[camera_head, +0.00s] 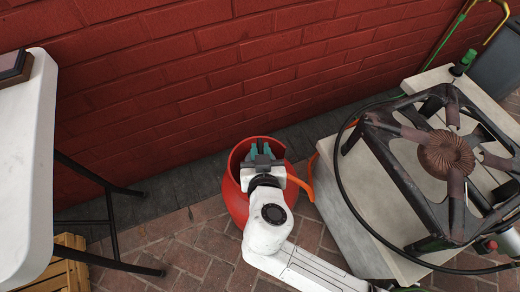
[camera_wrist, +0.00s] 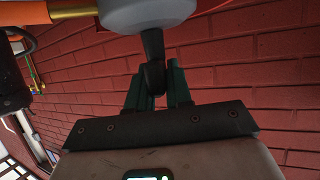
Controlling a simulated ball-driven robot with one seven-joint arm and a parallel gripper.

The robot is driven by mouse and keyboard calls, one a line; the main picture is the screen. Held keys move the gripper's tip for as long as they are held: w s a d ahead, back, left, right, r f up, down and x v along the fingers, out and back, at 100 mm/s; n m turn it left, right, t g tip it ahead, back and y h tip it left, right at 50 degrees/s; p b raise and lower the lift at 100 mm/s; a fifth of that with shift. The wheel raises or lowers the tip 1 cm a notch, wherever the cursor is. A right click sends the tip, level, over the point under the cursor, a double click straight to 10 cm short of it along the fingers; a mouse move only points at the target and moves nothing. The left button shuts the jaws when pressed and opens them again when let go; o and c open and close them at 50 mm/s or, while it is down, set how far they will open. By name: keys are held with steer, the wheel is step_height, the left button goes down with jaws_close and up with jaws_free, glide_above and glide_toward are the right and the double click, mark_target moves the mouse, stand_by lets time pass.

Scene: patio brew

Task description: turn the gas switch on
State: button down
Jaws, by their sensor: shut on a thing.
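The red gas cylinder (camera_head: 236,205) stands on the floor by the brick wall, and my arm covers part of it. My gripper (camera_head: 262,149) reaches inside the cylinder's raised collar. In the wrist view, the gas switch is a black lever (camera_wrist: 152,60) under a grey rounded regulator (camera_wrist: 147,14). The green fingers of my gripper (camera_wrist: 155,86) are shut on the lever, one on each side. In the head view the switch is hidden behind my gripper.
An orange hose (camera_head: 301,184) runs from the cylinder; its brass fitting (camera_wrist: 75,13) shows in the wrist view. A burner stand (camera_head: 400,158) sits on a pale block (camera_head: 350,215) to the right. A white table (camera_head: 30,165) and a wooden crate (camera_head: 65,265) stand at left.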

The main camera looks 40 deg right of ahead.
steer(key=n+y, duration=0.1)
steer(key=n+t+y+p, duration=0.1)
steer(key=n+y, duration=0.1)
steer(key=shift+s+d+r, duration=0.1)
steer(key=shift+d+r, duration=0.05)
steer(key=shift+r, duration=0.05)
steer(key=n+y+p, duration=0.1)
steer(key=p, duration=0.1)
steer(key=n+y+p, duration=0.1)
steer(key=y+p, duration=0.1)
steer(key=shift+r+t, duration=0.2)
steer(key=shift+t, duration=0.2)
steer(key=n+y+p, duration=0.4)
steer(key=p, duration=0.3)
steer(key=n+y+p, duration=0.1)
steer(key=p, duration=0.1)
steer(key=n+g+y+p, duration=0.1)
steer(key=p, duration=0.1)
steer(key=shift+f, duration=0.25)
steer(key=shift+d+f+n+y+p, duration=0.15)
steer(key=shift+n+y+p, duration=0.25)
steer(key=shift+y+p, duration=0.2)
steer(key=c, duration=1.1)
jaws_free()
